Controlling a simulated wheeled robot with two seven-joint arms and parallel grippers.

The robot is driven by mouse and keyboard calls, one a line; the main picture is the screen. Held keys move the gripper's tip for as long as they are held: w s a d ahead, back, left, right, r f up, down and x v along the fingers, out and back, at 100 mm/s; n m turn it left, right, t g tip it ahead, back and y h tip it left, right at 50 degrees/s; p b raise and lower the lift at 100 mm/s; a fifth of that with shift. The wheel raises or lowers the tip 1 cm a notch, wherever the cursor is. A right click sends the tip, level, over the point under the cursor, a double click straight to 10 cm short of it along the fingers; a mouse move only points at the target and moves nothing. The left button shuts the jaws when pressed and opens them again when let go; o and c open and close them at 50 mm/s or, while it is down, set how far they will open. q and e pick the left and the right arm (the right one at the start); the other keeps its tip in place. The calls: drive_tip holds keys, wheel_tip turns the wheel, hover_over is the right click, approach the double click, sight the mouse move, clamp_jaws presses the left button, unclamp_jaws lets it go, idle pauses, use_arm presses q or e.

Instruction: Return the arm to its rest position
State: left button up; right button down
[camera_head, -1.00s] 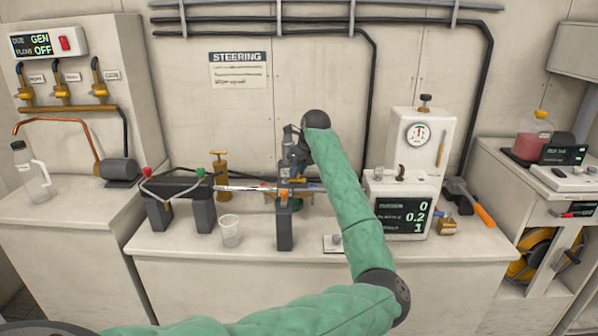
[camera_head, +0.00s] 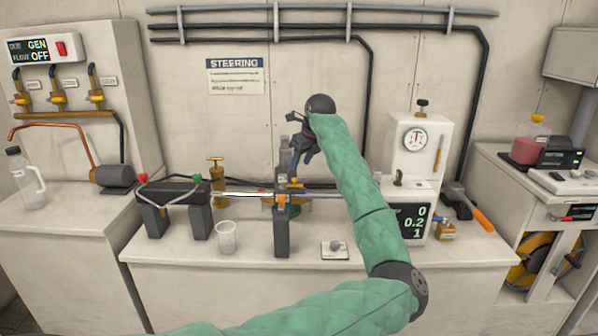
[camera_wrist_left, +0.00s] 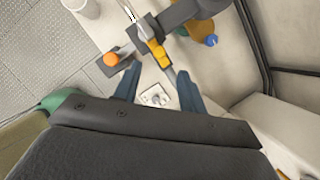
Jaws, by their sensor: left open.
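My left arm (camera_head: 362,205), in a green quilted sleeve, reaches up over the workbench in the head view. My left gripper (camera_head: 297,163) hangs at its end above the steering ram assembly, beside its grey upright post (camera_head: 282,225). In the left wrist view the two dark blue fingers (camera_wrist_left: 158,88) are spread apart with nothing between them. Beyond them the wrist view shows the bench top, the orange knob (camera_wrist_left: 111,59) and the small white plate with a knob (camera_wrist_left: 155,96). My right gripper is not in view.
On the bench stand a clear cup (camera_head: 226,238), a brass pump (camera_head: 217,180), a white gauge unit (camera_head: 418,150) and an orange-handled tool (camera_head: 480,218). A panel with valves (camera_head: 60,98) is at left. A bottle of red liquid (camera_head: 528,145) is at right. The bench front is clear.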

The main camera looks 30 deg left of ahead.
use_arm(q)
drive_tip(key=shift+d+r, duration=0.2)
drive_tip(key=shift+r, duration=0.3)
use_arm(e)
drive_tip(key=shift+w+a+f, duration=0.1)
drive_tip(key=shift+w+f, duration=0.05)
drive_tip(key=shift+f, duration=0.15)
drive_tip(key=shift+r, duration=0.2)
